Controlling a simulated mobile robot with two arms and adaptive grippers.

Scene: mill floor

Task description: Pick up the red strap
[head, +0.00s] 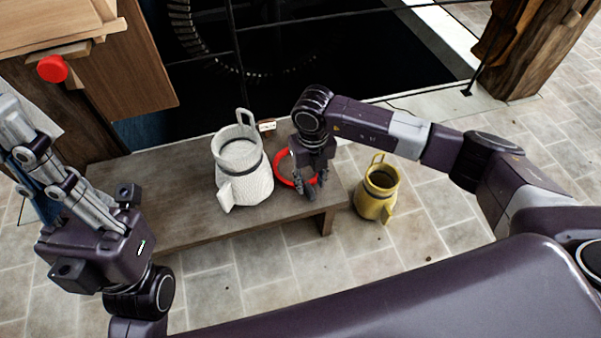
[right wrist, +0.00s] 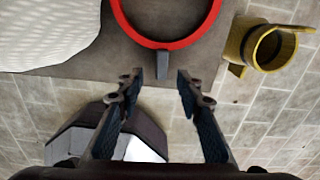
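The red strap (head: 281,177) is a ring-shaped loop lying on the wooden bench (head: 170,222), to the right of a white jug. In the right wrist view the strap (right wrist: 168,43) shows as a red ring with a small grey tab at its near side. My right gripper (head: 310,193) is over the strap's right part in the head view and hides some of it. In the right wrist view my right gripper (right wrist: 159,78) is open, its fingertips on either side of the grey tab, with nothing held. My left gripper (head: 50,150) is raised at the left, its fingers pointing up.
The white jug (head: 245,180) stands on the bench close left of the strap. A yellow jug (head: 376,195) stands on the paved floor right of the bench. A small tag (head: 267,126) lies behind. A red knob (head: 52,68) is on the wooden structure at upper left.

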